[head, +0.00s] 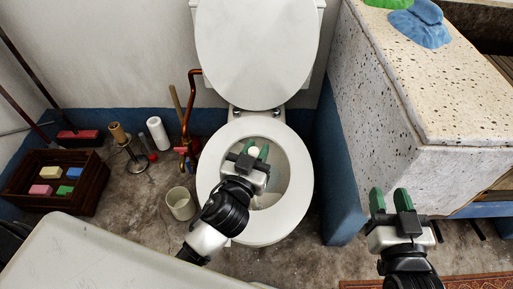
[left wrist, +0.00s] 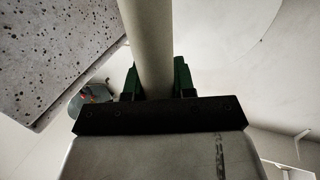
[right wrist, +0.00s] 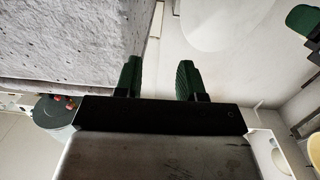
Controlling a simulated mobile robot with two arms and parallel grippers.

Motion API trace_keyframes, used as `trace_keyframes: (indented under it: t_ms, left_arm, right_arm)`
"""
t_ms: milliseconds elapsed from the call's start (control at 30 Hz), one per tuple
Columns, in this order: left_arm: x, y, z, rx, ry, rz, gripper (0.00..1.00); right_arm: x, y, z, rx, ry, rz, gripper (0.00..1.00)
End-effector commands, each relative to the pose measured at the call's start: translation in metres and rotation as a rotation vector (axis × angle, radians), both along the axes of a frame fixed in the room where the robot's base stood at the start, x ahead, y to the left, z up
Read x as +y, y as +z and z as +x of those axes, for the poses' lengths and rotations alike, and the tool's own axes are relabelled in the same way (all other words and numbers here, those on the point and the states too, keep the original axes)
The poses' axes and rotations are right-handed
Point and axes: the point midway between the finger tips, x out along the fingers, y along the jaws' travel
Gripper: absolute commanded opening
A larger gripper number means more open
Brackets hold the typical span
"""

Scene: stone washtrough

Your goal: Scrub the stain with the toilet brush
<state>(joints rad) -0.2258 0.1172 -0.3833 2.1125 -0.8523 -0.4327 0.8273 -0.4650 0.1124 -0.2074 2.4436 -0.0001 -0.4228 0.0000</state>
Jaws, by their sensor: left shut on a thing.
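My left gripper (head: 256,153) is over the toilet bowl, shut on the pale round handle of the toilet brush (left wrist: 146,45). The handle runs up between its fingers in the left wrist view; in the head view only its white top (head: 253,151) shows. The brush head is hidden below the gripper. The toilet (head: 298,190) has its lid raised, and its seat ring surrounds the opening. I cannot make out a stain; my left gripper and arm cover part of the bowl. My right gripper (head: 391,200) is open and empty, right of the toilet, before the stone trough.
The speckled stone trough (head: 440,90) stands at the right, with blue and green cloths on top. A pale pot (head: 181,203) stands on the floor left of the toilet, near a copper pipe (head: 188,110). A dark crate (head: 40,182) holds coloured blocks.

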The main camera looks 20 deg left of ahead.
Motion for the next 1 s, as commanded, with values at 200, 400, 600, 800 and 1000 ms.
trace_keyframes:
  t_ms: [200, 400, 600, 800, 1000]
  left_arm:
    - [0.002, -0.002, -0.001, 0.006, 0.001, 0.0, 0.0]
    - [0.011, -0.002, -0.004, 0.007, 0.002, 0.003, 0.0]
    - [0.022, -0.002, -0.007, 0.006, 0.002, 0.004, 0.0]
    - [0.024, -0.002, -0.007, 0.005, 0.002, 0.004, 0.0]
    - [0.024, -0.002, -0.005, 0.005, 0.002, 0.005, 0.0]
  right_arm:
    - [0.0, -0.001, 0.0, 0.008, -0.002, -0.001, 0.39]
    - [-0.003, -0.008, -0.002, 0.05, -0.007, -0.01, 0.39]
    - [-0.005, -0.017, -0.005, 0.102, -0.013, -0.023, 0.39]
    - [-0.005, -0.019, -0.005, 0.113, -0.014, -0.025, 0.39]
    - [-0.005, -0.017, -0.005, 0.11, -0.013, -0.025, 0.39]
